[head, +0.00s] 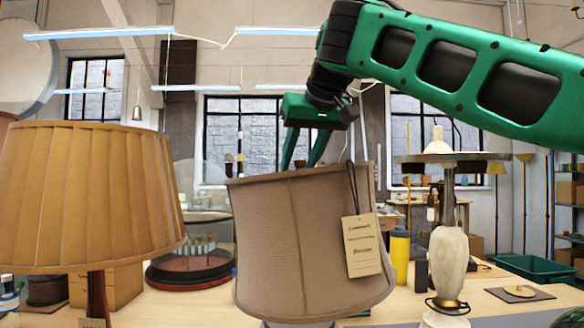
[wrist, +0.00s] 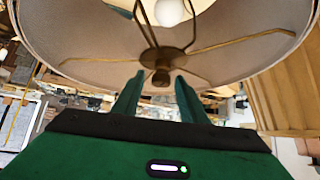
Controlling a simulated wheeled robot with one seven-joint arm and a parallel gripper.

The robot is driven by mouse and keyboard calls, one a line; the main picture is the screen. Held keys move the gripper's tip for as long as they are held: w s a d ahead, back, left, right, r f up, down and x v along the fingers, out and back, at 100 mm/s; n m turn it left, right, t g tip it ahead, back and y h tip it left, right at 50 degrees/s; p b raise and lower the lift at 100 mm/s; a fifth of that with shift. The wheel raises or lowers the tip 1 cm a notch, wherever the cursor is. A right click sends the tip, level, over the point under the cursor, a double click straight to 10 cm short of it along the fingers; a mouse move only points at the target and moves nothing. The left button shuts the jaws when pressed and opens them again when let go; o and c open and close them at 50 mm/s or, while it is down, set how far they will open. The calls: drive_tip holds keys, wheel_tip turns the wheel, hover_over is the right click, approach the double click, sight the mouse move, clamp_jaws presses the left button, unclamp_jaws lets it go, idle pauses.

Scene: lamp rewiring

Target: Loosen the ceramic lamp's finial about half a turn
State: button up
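The taupe fabric shade (head: 290,240) stands in the middle of the head view, with a paper tag hanging on its front. Only a pale sliver of the lamp base (head: 296,323) shows below it, so I cannot tell its material. In the wrist view, a small dark brass finial (wrist: 161,78) sits at the hub of the shade's wire spokes. My gripper (head: 298,164) points down at the shade's top opening. In the wrist view, the fingers of my gripper (wrist: 158,84) are apart on either side of the finial, with gaps showing; contact is not visible.
A pleated mustard-shaded lamp (head: 85,200) stands close on the left. A pale stone lamp (head: 449,265) with a flat dark top stands on the right. A domed glass case (head: 205,215) is behind. A white bulb (wrist: 168,12) shows inside the shade. The bench at right has bare patches.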

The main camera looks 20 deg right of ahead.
drive_tip(key=shift+w+f, duration=0.3)
clamp_jaws()
drive_tip(key=shift+a, duration=0.1)
